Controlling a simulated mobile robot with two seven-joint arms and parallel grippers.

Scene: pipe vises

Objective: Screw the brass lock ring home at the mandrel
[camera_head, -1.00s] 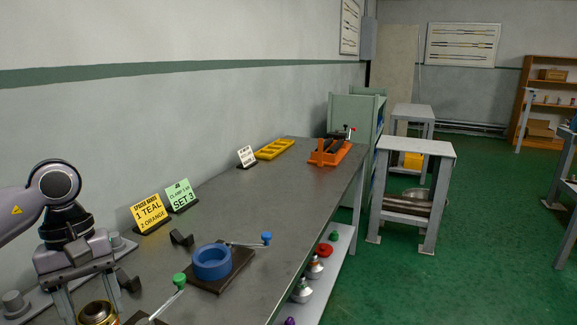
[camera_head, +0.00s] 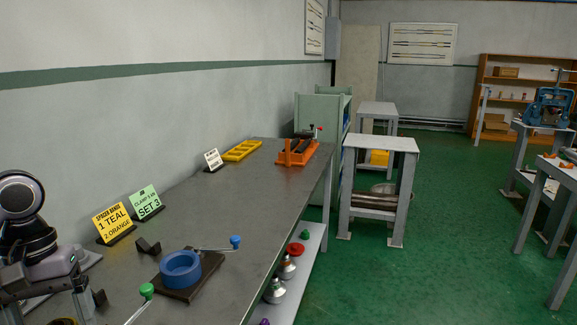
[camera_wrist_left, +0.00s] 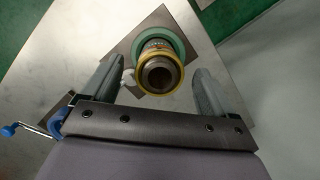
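The brass lock ring (camera_wrist_left: 158,70) sits around the dark hollow end of the mandrel (camera_wrist_left: 159,75) in the left wrist view, with a teal-green ring (camera_wrist_left: 176,40) below it. In the head view only a sliver of the brass ring (camera_head: 63,322) shows at the bottom edge. My left gripper (camera_wrist_left: 157,85) is open, with one finger on each side of the ring. Visible gaps separate the fingers from the ring. How far the ring is threaded down cannot be told. My right gripper is not in view.
A blue ring vise (camera_head: 181,270) with a blue-knobbed crank stands on the bench (camera_head: 225,205). A green-knobbed crank (camera_head: 146,290) is close right of my left gripper. Yellow and green sign cards (camera_head: 113,223) stand behind. Orange vise (camera_head: 297,152) and yellow tray (camera_head: 242,150) are farther back.

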